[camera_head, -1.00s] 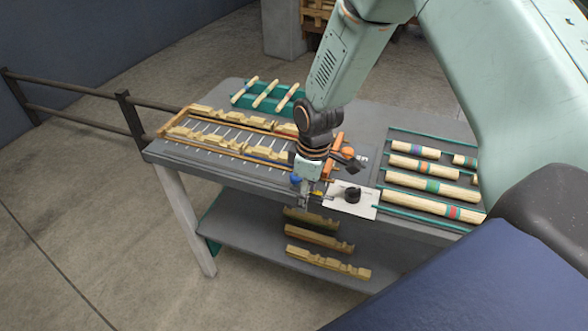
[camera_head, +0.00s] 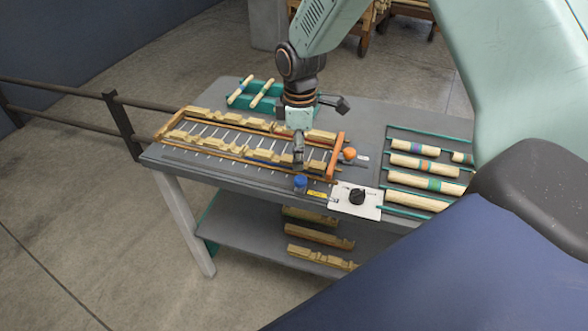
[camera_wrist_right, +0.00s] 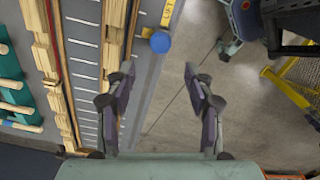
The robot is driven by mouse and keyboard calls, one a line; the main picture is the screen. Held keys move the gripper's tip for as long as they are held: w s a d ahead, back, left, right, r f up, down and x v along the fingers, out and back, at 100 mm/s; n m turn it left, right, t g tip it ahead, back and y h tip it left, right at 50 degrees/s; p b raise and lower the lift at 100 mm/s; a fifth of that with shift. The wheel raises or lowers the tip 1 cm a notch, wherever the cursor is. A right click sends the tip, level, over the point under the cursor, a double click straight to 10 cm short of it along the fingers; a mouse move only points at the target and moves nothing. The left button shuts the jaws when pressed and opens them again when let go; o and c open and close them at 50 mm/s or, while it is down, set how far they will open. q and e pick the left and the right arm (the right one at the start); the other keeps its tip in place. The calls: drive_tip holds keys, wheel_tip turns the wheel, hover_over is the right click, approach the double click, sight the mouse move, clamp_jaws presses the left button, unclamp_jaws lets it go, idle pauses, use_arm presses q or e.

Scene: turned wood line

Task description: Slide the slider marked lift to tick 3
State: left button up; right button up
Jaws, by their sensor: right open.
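The lift slider has a round blue knob (camera_head: 300,181) at the table's front edge, beside a yellow label (camera_head: 317,193). In the right wrist view the blue knob (camera_wrist_right: 160,42) sits next to the yellow label reading LIFT (camera_wrist_right: 168,12), beyond my fingertips. My right gripper (camera_head: 299,150) points down over the slatted rack, behind the knob. In the wrist view the right gripper (camera_wrist_right: 157,75) is open, with its fingers apart and nothing between them. The knob's tick numbers are too small to read. My left gripper is not in view.
An orange knob (camera_head: 349,153) with a white label stands behind a white plate with a black dial (camera_head: 357,197). A rack of notched wood (camera_head: 237,132) lies left. Banded rollers (camera_head: 424,165) lie right. A teal holder with dowels (camera_head: 252,101) stands at the back.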

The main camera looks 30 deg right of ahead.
sight(300, 178)
drive_tip(key=f, duration=0.6)
drive_tip(key=shift+s+d+f, duration=0.15)
drive_tip(key=shift+d+f, duration=0.15)
drive_tip(key=shift+f, duration=0.05)
drive_tip(key=shift+a+f, duration=0.15)
drive_tip(key=shift+f, duration=0.35)
drive_tip(key=shift+s, duration=0.25)
drive_tip(key=shift+w+f, duration=0.15)
drive_tip(key=shift+w, duration=0.15)
drive_tip(key=c, duration=0.4)
drive_tip(key=shift+c, duration=1.4)
drive_tip(key=shift+s, duration=0.15)
drive_tip(key=c, duration=0.4)
clamp_jaws()
